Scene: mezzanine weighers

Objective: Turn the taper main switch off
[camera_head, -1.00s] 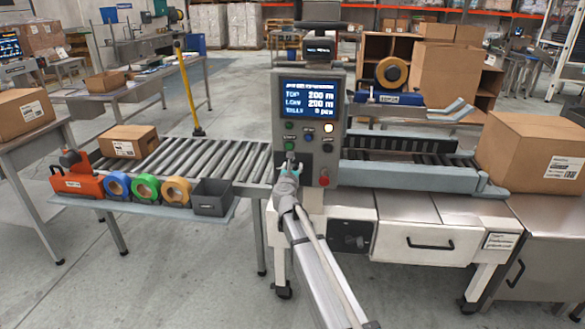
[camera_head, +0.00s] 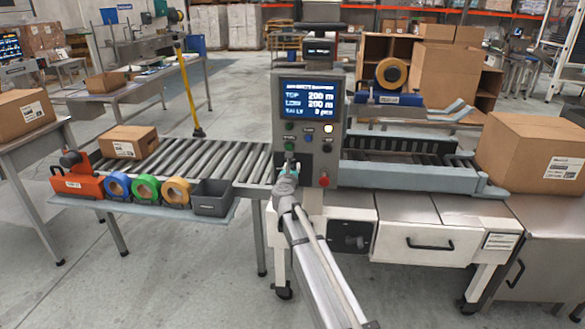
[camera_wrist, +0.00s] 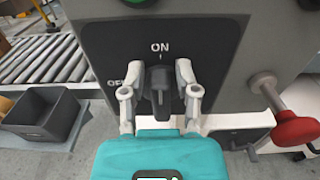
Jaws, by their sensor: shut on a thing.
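The taper main switch is a dark knob (camera_wrist: 160,88) on a black plate (camera_wrist: 205,50) on the grey control post. White lettering reads ON above the knob and OFF to its left, the OFF partly hidden by a finger. The knob stands upright, in line with the ON mark. My gripper (camera_wrist: 160,78) is shut on the knob, one pale finger on each side. In the head view my gripper (camera_head: 288,171) is at the lower front of the post, under the screen, and hides the knob.
A red mushroom button (camera_wrist: 298,130) sticks out close to the right of my gripper. A dark open bin (camera_head: 212,197) and tape rolls (camera_head: 146,188) stand on the shelf to the left. The lit screen (camera_head: 309,98) is above. A drawer unit (camera_head: 425,244) is below right.

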